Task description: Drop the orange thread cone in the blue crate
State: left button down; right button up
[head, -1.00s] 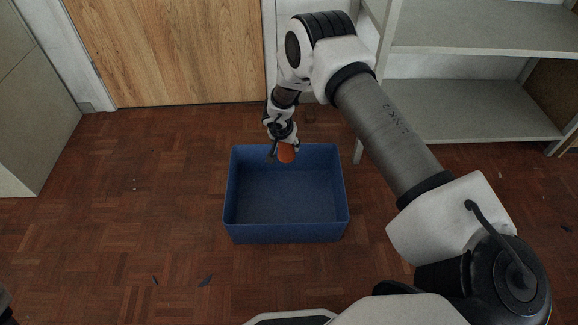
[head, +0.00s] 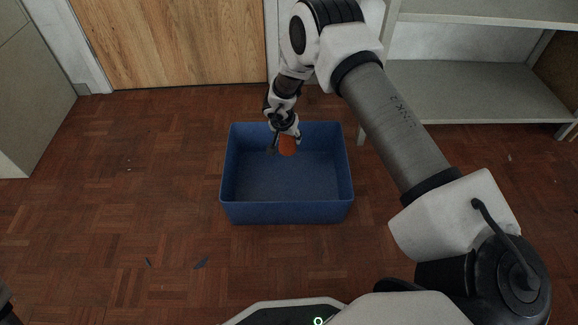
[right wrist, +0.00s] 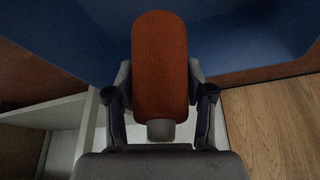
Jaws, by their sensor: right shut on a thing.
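The orange thread cone (head: 288,145) is in my right gripper (head: 281,136), which is shut on it. In the head view they overlap the far part of the blue crate (head: 288,213); whether the cone is below the rim, I cannot tell. In the right wrist view the cone (right wrist: 160,65) fills the space between the two fingers (right wrist: 160,95), with the crate's blue wall (right wrist: 245,40) behind it. The crate stands on the floor and its visible bottom is empty. My left gripper is not in view.
Grey shelves (head: 470,92) stand at the right, near the crate's far right corner. A wooden door (head: 170,45) is behind, and a pale cabinet (head: 30,100) is at the far left. The parquet floor (head: 130,190) left of the crate is mostly clear, with small dark scraps.

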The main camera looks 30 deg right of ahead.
jog(key=o, duration=1.3)
jog(key=shift+r, duration=0.15)
jog(key=v, duration=1.1)
jog(key=shift+a+r, duration=0.15)
jog(key=shift+r, duration=0.2)
jog(key=shift+s, duration=0.15)
